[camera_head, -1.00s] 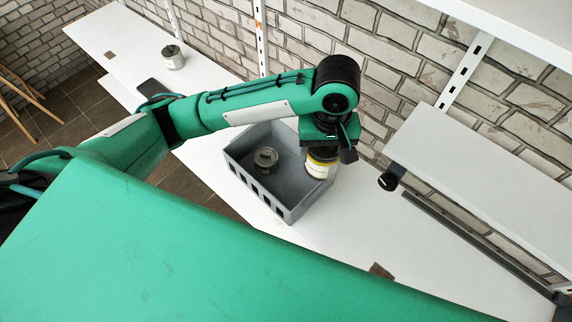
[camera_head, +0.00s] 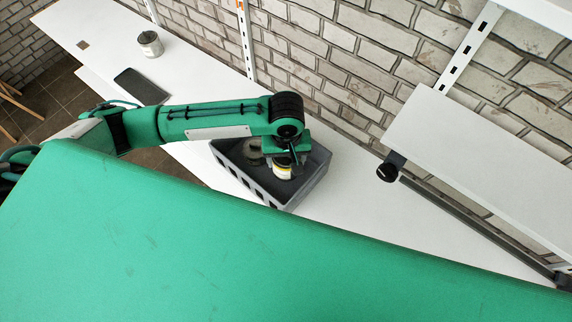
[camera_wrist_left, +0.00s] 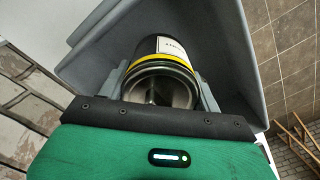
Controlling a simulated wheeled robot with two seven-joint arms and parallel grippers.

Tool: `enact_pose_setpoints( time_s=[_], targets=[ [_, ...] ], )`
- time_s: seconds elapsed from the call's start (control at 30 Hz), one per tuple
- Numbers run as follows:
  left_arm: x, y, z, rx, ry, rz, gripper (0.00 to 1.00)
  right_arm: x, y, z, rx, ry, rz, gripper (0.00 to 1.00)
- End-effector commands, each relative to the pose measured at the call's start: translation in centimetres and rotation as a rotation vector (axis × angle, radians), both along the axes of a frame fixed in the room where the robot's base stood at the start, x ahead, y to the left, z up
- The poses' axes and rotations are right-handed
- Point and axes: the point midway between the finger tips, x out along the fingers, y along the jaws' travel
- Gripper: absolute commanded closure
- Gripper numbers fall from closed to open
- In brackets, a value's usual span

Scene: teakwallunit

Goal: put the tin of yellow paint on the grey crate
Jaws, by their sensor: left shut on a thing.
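My right gripper is out of view.
Another tin (camera_head: 150,44) and a dark flat object (camera_head: 140,86) lie farther left on the worktop. A white shelf (camera_head: 480,160) juts out at right.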

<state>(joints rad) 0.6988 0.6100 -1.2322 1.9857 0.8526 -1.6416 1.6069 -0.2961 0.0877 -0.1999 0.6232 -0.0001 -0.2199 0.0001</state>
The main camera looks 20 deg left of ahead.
Motion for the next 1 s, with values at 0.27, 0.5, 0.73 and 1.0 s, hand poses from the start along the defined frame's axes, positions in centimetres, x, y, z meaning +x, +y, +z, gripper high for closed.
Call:
enact_pose_setpoints(
  time_s=[0.27, 0.5, 0.73, 1.0],
  targets=[
    [-0.1, 0.0, -2.7, 0.001, 0.002, -0.001, 0.70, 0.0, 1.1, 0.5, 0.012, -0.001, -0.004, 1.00],
    [0.0, 0.0, -5.3, 0.000, -0.001, 0.000, 0.70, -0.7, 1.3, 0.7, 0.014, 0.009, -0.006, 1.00],
    [0.0, 0.0, -5.4, -0.001, -0.001, 0.000, 0.70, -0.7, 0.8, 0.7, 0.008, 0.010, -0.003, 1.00],
    [0.0, 0.0, -5.7, 0.000, 0.000, 0.000, 0.14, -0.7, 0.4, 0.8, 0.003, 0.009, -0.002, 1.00]
  ],
)
